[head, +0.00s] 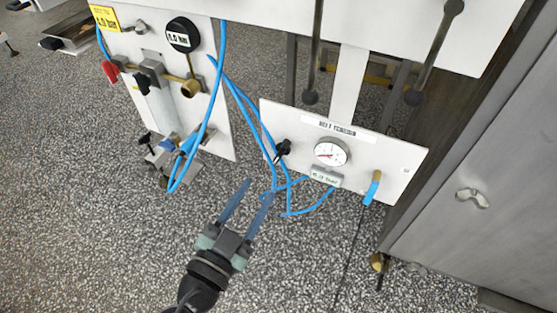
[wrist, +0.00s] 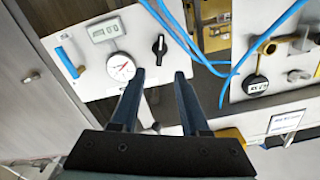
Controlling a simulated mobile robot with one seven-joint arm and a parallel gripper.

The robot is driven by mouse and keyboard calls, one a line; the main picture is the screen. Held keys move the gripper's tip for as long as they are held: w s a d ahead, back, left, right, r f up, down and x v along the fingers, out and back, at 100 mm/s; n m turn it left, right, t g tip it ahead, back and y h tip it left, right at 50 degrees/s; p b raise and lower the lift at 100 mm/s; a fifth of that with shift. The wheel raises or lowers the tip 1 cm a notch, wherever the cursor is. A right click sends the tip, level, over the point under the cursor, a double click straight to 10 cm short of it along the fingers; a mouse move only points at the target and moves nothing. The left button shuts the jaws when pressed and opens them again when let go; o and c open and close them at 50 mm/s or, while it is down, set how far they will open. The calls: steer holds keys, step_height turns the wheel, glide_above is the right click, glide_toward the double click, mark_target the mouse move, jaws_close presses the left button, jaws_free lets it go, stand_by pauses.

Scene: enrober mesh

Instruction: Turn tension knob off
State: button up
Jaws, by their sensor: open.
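The black tension knob (head: 283,148) sits at the left end of a white panel (head: 390,158) labelled "BELT TENSION". It also shows in the wrist view (wrist: 160,45), beyond my fingertips and roughly centred between them. My gripper (head: 258,190) is open and empty, its two blue fingers pointing up toward the panel. It appears below and left of the knob in the head view, apart from it. A round dial gauge (head: 331,152) is right of the knob, with a small digital display (head: 325,176) below it. The knob's setting cannot be read surely.
Blue hoses (head: 270,160) loop close to the knob and my fingers. A blue-handled valve (head: 372,188) is at the panel's right. Another panel (head: 215,120) with a black gauge (head: 183,35) and red knob (head: 110,72) stands left. A metal cabinet (head: 480,150) stands right.

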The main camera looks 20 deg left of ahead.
mark_target(280, 155)
steer(key=w, duration=0.9)
steer(key=shift+w+d, duration=0.2)
steer(key=shift+w, duration=0.05)
jaws_close()
